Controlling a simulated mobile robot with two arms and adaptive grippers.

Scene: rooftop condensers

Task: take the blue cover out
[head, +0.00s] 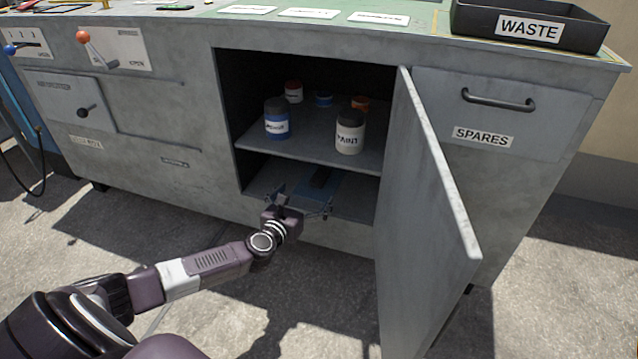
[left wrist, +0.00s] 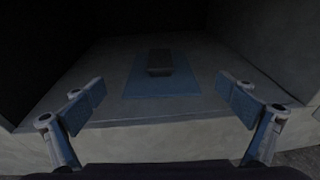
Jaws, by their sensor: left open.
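The blue cover (left wrist: 135,88) looks like a flat blue plate with a dark raised block (left wrist: 159,62) on its middle. It lies on the cabinet floor, and in the head view it (head: 322,184) shows dimly below the shelf. My left gripper (head: 304,200) is open at the front edge of the cabinet floor. In the left wrist view its two fingers (left wrist: 162,103) are spread wide, with the cover ahead between them and apart from them. My right gripper is not in view.
The cabinet door (head: 425,190) stands open to the right of my left arm. A black waste tray (head: 480,18) sits on the worktop.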

